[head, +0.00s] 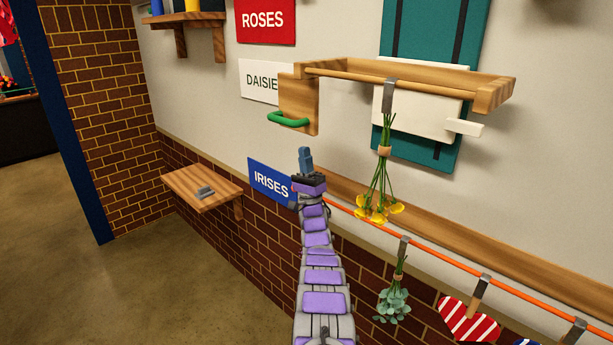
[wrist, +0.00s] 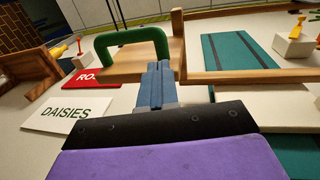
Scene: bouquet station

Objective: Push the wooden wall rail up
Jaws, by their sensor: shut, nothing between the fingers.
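The wooden wall rail (head: 358,77) is a light wood frame with a front rod, mounted high on the wall over a white carriage plate (head: 415,105) and a teal panel (head: 430,35). A wooden end plate (head: 303,105) hangs at its left end with a green handle (head: 288,120). My gripper (head: 305,158) is shut and empty, below the end plate and handle, pointing up. In the wrist view, the shut blue fingers (wrist: 158,85) point towards the green handle (wrist: 133,45) and the wooden plate; whether they touch cannot be told.
A clip on the rod holds hanging yellow flowers (head: 375,210). An orange line (head: 440,250) below carries clipped eucalyptus (head: 393,300) and striped fans. A small wooden shelf (head: 200,182) is at left. Signs for roses (head: 265,20), daisies (head: 258,82) and irises (head: 272,182) are on the wall.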

